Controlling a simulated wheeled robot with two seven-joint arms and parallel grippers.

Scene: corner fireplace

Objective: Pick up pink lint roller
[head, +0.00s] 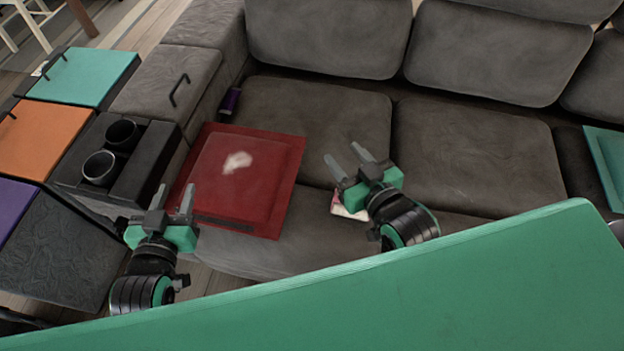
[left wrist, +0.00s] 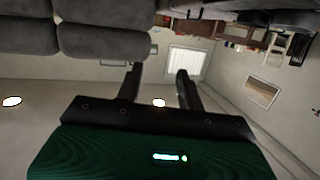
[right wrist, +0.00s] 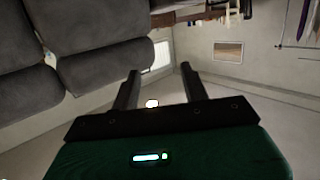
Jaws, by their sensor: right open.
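I cannot clearly make out a pink lint roller. A small white and pinkish-red item (head: 338,207) lies on the sofa seat in the head view, partly hidden behind my right gripper; I cannot tell what it is. A dark purple cylinder (head: 230,102) lies at the seat's left side by the armrest. My right gripper (head: 349,160) is open and empty over the sofa, its fingers pointing up and left. My left gripper (head: 173,199) is open and empty, just left of the red cushion's near corner. Both wrist views show only empty fingers against room and sofa.
A red square cushion (head: 262,205) with a white patch (head: 237,162) lies on the grey sofa (head: 460,150). A console with two black cup holders (head: 100,167) stands at left, beside teal and orange panels. A green surface (head: 400,300) fills the foreground.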

